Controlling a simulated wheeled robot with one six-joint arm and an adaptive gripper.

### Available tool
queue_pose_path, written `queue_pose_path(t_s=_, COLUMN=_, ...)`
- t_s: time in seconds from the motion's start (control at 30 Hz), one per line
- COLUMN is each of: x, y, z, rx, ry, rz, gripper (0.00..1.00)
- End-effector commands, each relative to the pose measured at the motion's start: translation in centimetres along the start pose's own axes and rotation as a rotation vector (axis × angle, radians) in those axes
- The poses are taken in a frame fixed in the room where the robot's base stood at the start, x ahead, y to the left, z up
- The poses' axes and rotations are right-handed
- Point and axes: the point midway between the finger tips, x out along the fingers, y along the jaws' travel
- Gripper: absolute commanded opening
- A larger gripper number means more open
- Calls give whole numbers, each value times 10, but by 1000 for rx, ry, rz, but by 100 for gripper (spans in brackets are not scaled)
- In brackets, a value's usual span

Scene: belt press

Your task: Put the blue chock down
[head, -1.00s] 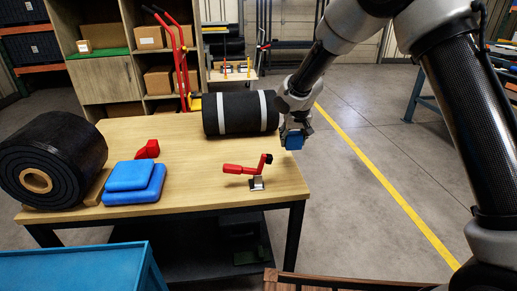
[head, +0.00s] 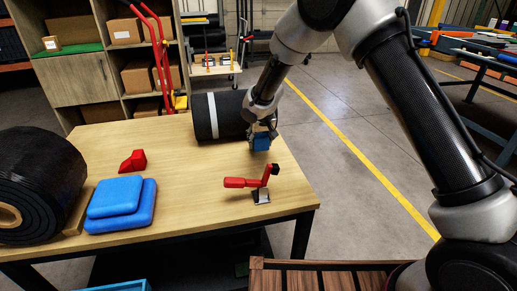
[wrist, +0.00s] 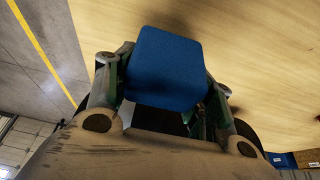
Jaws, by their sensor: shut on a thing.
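The blue chock (head: 261,142) is between the fingers of my gripper (head: 260,131), at the right part of the wooden table (head: 200,172). In the wrist view the blue chock (wrist: 165,68) fills the space between the fingertips of my gripper (wrist: 163,95), with the tabletop behind it. My gripper is shut on it. I cannot tell whether the chock touches the tabletop. A red chock (head: 133,161) lies apart on the left part of the table.
Blue pads (head: 122,204) and a large black roll (head: 40,180) are at the left. The table's middle is clear.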

Motion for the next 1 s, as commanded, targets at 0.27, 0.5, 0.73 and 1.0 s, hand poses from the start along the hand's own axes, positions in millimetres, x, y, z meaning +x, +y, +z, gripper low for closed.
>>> queue_pose_path(t_s=0.27, x=31, y=1, z=13, rx=-1, ry=0, rz=1, gripper=21)
queue_pose_path(t_s=0.5, x=38, y=-1, z=15, rx=0, ry=1, rz=-2, gripper=21)
queue_pose_path(t_s=0.73, x=41, y=0, z=17, rx=-1, ry=1, rz=-1, gripper=21)
queue_pose_path(t_s=1.0, x=41, y=0, z=16, rx=0, ry=1, rz=-1, gripper=75)
